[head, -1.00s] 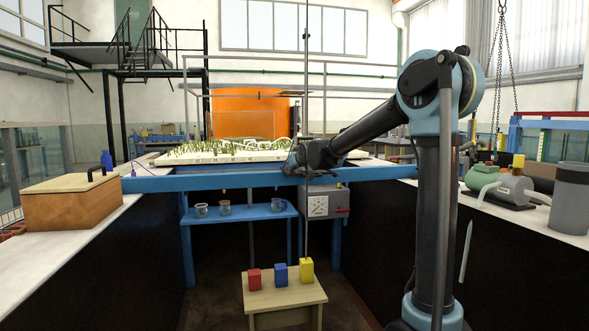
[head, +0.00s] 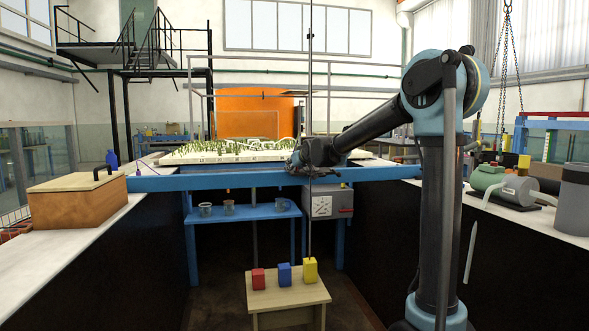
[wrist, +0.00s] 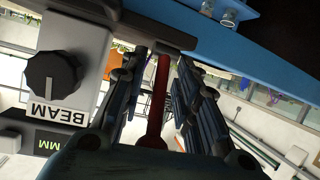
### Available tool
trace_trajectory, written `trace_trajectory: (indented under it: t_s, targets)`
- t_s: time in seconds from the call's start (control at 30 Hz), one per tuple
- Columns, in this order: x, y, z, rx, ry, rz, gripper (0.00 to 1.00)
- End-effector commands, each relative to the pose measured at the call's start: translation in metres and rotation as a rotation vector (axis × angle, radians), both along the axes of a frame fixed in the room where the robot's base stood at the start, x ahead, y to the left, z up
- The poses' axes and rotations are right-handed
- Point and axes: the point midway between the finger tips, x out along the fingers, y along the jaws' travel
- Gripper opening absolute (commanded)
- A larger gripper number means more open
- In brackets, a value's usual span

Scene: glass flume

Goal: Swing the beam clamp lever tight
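The blue beam (head: 220,182) spans the gap between the two benches in the head view and crosses the top of the wrist view (wrist: 215,30). A red lever (wrist: 158,95) hangs off a dark clamp part (wrist: 150,30) at the beam in the wrist view. My gripper (wrist: 157,75) has its fingers apart, one on each side of the red lever, with gaps visible between lever and fingers. In the head view my gripper (head: 312,168) is at the beam, and the lever cannot be made out there.
A grey box with a black knob (wrist: 53,74) labelled BEAM sits beside my fingers, with a partly hidden green-lettered label below. A thin vertical rod (head: 309,90) stands by my gripper. A wooden box (head: 75,203) sits on the left bench; a small table (head: 290,300) holds three coloured blocks.

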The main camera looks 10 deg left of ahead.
Motion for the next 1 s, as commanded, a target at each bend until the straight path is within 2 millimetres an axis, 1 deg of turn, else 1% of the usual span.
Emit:
trace_trajectory:
  t_s: [0.17, 0.27, 0.8, 1.0]
  targets:
    - [-0.005, -0.003, 0.002, 0.000, 0.000, -0.001, 0.29]
    - [-0.013, -0.008, 0.006, 0.000, 0.000, -0.001, 0.29]
    - [-0.072, -0.039, 0.032, 0.000, 0.000, 0.001, 0.29]
    - [-0.089, -0.048, 0.040, 0.000, 0.000, 0.002, 0.29]
